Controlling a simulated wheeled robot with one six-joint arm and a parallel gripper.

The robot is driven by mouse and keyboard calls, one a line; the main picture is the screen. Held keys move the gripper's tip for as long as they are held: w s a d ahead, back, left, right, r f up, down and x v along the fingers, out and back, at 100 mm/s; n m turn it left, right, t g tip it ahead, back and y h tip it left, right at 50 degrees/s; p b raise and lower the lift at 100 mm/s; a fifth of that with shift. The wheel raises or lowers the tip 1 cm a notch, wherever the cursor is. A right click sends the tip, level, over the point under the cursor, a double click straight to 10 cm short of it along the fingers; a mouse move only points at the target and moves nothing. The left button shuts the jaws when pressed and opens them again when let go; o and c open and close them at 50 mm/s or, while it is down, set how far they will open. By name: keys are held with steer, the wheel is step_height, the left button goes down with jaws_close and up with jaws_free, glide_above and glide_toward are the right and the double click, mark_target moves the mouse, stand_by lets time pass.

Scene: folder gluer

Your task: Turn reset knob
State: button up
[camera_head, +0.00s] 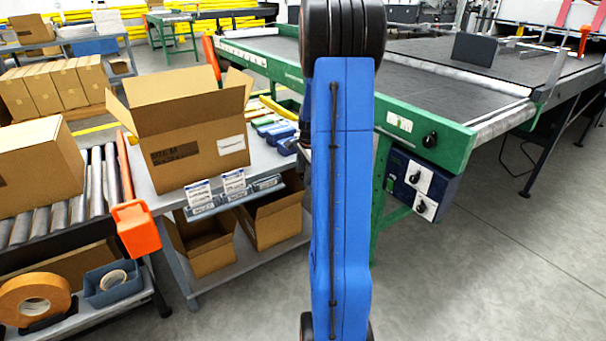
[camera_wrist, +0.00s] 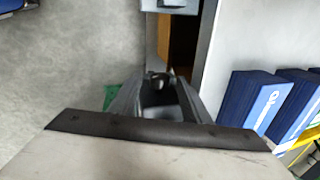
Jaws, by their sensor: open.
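Black rotary knobs sit on white plates on the dark blue control box under the green conveyor frame in the head view: an upper knob (camera_head: 414,178) and a lower knob (camera_head: 421,207). Another black knob (camera_head: 429,139) is on the green frame above them. Their labels are too small to read, so I cannot tell which is the reset knob. My gripper (camera_wrist: 158,88) points away from the wrist camera, open, with nothing seen between its fingers. No knob shows in the wrist view. In the head view my blue arm hides most of the gripper.
A grey table (camera_head: 147,179) with an open carton (camera_head: 195,130) stands left of the machine. Blue packs (camera_wrist: 258,104) lie on a pale surface right of my gripper in the wrist view. The floor (camera_head: 480,270) before the control box is clear.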

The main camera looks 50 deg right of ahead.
steer(key=shift+w+f, duration=0.1)
steer(key=shift+f, duration=0.35)
steer(key=c, duration=1)
steer(key=shift+w+g, duration=0.2)
steer(key=shift+g, duration=0.6)
steer(key=shift+g+y, duration=0.3)
steer(key=shift+g, duration=0.4)
